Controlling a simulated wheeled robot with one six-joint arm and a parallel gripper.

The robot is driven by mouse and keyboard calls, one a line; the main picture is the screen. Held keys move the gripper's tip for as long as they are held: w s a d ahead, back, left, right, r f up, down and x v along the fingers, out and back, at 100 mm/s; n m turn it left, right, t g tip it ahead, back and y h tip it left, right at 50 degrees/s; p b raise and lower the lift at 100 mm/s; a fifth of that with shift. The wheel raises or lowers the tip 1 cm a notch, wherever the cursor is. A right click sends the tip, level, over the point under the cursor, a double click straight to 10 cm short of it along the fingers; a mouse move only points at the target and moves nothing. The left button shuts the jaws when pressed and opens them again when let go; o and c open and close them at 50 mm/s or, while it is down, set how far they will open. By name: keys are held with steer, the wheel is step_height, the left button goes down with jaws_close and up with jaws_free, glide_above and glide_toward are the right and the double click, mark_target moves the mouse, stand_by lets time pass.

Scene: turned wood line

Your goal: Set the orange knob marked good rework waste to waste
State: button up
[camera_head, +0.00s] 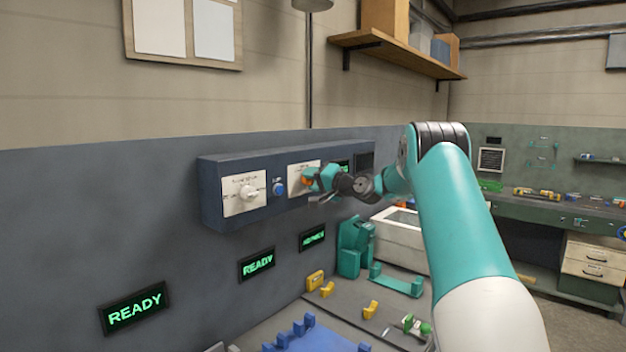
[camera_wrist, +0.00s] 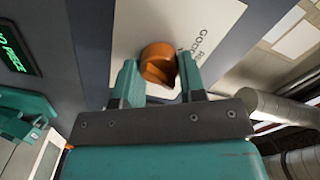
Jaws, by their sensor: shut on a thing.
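The orange knob (camera_wrist: 158,66) sits on a white label plate (camera_wrist: 185,22) in the wrist view. Part of the lettering shows, including "GO" and "RE"; the rest is hidden or cut off. My gripper (camera_wrist: 158,78) has one teal finger on each side of the knob and is shut on it. In the head view my gripper (camera_head: 315,180) is at the right part of the dark blue control box, and the orange knob (camera_head: 306,181) shows only as a small patch beside it. The knob's exact pointing direction is hard to tell.
The control box (camera_head: 212,197) also carries a white knob (camera_head: 249,191) on its own plate and a blue button (camera_head: 279,188). Green READY displays (camera_head: 136,307) are on the wall below. A bench with blue, yellow and teal holders (camera_head: 348,278) lies under the box.

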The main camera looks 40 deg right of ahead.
steer(key=shift+d+m+p, duration=0.1)
steer(key=shift+m+p, duration=0.6)
steer(key=shift+m, duration=1.6)
steer(key=shift+f, duration=0.1)
steer(key=o, duration=0.9)
steer(key=s+b, duration=0.2)
steer(key=s, duration=0.3)
steer(key=s+d+b, duration=0.1)
steer(key=s+b, duration=0.2)
steer(key=s, duration=0.3)
steer(key=s+d+b, duration=0.1)
steer(key=s+b, duration=0.2)
steer(key=s, duration=0.3)
steer(key=shift+s+d, duration=0.15)
